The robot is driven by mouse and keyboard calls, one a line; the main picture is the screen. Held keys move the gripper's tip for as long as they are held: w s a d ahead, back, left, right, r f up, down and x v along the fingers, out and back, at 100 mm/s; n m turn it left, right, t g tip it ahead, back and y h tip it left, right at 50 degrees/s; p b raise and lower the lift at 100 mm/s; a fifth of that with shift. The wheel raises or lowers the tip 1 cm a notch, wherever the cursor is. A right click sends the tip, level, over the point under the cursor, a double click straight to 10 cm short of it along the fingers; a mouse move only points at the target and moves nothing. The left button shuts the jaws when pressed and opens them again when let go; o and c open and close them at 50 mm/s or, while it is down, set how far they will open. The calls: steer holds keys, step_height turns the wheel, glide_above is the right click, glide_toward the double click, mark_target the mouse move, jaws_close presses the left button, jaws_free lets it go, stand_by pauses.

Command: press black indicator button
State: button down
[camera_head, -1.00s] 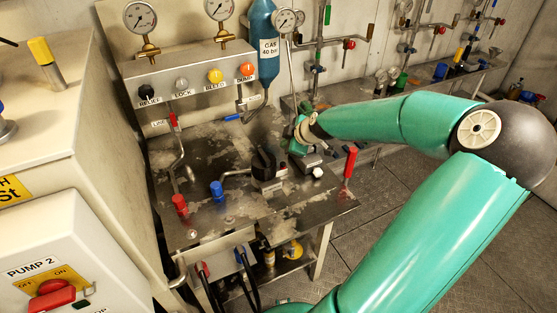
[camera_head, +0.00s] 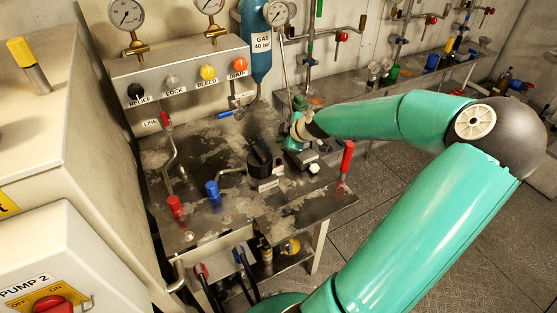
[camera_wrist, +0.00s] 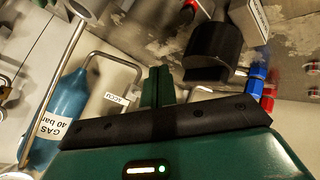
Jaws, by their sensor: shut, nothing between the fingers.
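A black round button (camera_head: 135,91) labelled RELIEF is at the left end of the grey panel box (camera_head: 180,72) in the head view. Grey, yellow and orange buttons sit in a row to its right. I cannot make out the black button in the wrist view. My green gripper (camera_head: 297,130) is over the back right of the metal bench, well right of and apart from the black button. In the wrist view its fingers (camera_wrist: 158,86) are together and empty. A larger black rotary knob (camera_head: 260,153) stands on the bench near my gripper; it also shows in the wrist view (camera_wrist: 212,52).
Gauges (camera_head: 126,14) stand above the panel. A blue gas bottle (camera_head: 257,50) hangs between the panel and my gripper. Red (camera_head: 175,205) and blue (camera_head: 212,190) valve handles and a red lever (camera_head: 347,157) rise from the bench. A pale cabinet (camera_head: 95,120) borders the left.

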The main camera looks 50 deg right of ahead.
steer(key=shift+f, duration=3.1)
steer(key=shift+w+f, duration=0.1)
steer(key=shift+f, duration=0.1)
steer(key=shift+f, duration=0.25)
steer(key=shift+f, duration=0.4)
steer(key=shift+r, duration=0.85)
steer(key=shift+r, duration=0.1)
step_height(320, 180, up, 5)
steer(key=shift+f, duration=0.1)
stand_by(0.5)
